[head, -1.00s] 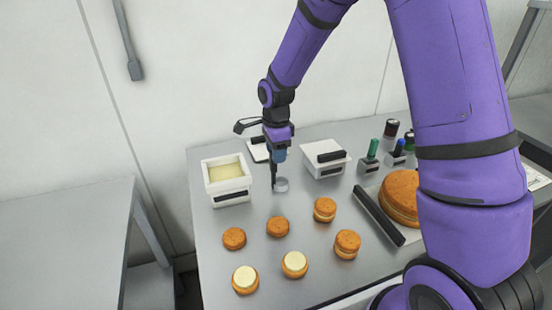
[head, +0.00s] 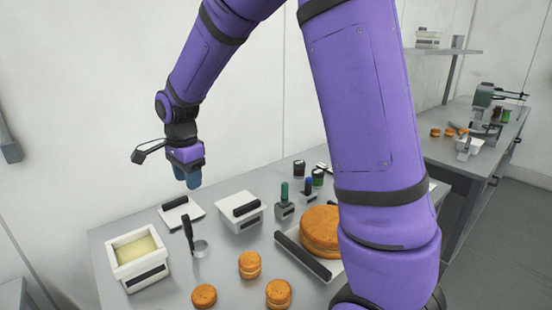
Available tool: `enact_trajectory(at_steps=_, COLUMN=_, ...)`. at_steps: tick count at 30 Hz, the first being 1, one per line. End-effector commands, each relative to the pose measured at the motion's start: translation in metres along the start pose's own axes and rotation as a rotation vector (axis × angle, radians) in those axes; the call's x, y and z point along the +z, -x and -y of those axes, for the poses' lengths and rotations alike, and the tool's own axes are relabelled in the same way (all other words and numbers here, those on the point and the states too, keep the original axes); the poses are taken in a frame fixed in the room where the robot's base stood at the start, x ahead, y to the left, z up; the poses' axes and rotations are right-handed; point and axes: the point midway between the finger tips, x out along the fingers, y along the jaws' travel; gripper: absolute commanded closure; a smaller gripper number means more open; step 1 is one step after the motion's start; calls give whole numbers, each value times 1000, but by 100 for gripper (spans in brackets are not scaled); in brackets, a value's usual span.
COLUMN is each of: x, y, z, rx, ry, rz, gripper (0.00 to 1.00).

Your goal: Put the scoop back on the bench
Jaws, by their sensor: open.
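The scoop stands on the bench (head: 215,275), with a black upright handle (head: 188,232) and a small grey cup (head: 201,249) at its foot. My gripper (head: 188,182) is above and apart from the scoop handle, over the back of the bench. It is open, and nothing shows between its fingers.
Several small cakes (head: 249,265) stand at the front. A large round cake (head: 320,232) and a long black-handled tool (head: 301,257) are at the right. Small bottles (head: 284,194) stand behind. Another bench (head: 460,155) is at far right.

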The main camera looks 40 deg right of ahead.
Motion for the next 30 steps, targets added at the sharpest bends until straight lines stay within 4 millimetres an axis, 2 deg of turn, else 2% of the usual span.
enact_trajectory(at_steps=1, x=-4, y=18, z=-12, rx=-26, ry=57, rz=-5, gripper=54)
enact_trajectory(at_steps=6, x=-14, y=65, z=-55, rx=-89, ry=288, rz=-30, gripper=54)
enact_trajectory(at_steps=15, x=-25, y=124, z=-140, rx=-190, ry=694, rz=-107, gripper=54)
enact_trajectory(at_steps=22, x=-28, y=148, z=-208, rx=-253, ry=1001, rz=-197, gripper=54)
enact_trajectory(at_steps=27, x=-29, y=153, z=-253, rx=-283, ry=1209, rz=-270, gripper=54)
enact_trajectory(at_steps=30, x=-28, y=153, z=-272, rx=-293, ry=1300, rz=-305, gripper=54)
